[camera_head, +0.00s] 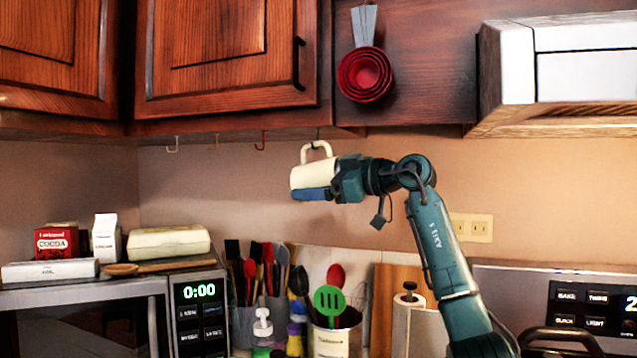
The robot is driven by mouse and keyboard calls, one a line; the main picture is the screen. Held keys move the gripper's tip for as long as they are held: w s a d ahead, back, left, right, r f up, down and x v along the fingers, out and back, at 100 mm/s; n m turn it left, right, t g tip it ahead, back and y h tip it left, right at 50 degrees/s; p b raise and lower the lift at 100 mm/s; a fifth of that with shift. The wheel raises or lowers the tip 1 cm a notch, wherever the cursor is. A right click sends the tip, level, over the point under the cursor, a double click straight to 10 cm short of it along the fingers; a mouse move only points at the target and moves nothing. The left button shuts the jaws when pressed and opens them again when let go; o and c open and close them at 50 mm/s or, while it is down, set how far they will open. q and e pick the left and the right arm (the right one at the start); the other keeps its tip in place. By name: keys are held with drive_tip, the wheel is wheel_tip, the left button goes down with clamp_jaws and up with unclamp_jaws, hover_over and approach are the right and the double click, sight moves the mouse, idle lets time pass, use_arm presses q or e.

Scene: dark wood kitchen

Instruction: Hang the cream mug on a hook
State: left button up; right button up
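The cream mug (308,176) is held tilted under the upper cabinet, its handle loop pointing up. My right gripper (316,192) is at the mug from the right, with a blue finger along its lower side; the other finger is hidden. It looks shut on the mug. I cannot tell whether the hook passes through the loop. My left gripper is not in view.
Red measuring cups (365,74) hang on the wood panel above right. A range hood (560,75) juts out at the right. Below stand utensil crocks (331,341), a paper towel roll (420,328) and a microwave (200,315) with boxes on top. The space left of the mug is clear.

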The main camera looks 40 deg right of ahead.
drive_tip(key=shift+o, duration=0.2)
drive_tip(key=shift+f, duration=0.1)
drive_tip(key=shift+s+d, duration=0.2)
drive_tip(key=shift+s, duration=0.3)
use_arm(q)
drive_tip(key=b, duration=0.1)
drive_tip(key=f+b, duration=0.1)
drive_tip(key=b, duration=0.1)
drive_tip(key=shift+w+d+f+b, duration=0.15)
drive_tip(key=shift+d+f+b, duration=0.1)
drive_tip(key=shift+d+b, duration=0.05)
use_arm(e)
drive_tip(key=v, duration=1.2)
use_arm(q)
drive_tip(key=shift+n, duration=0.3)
use_arm(e)
drive_tip(key=shift+a, duration=0.1)
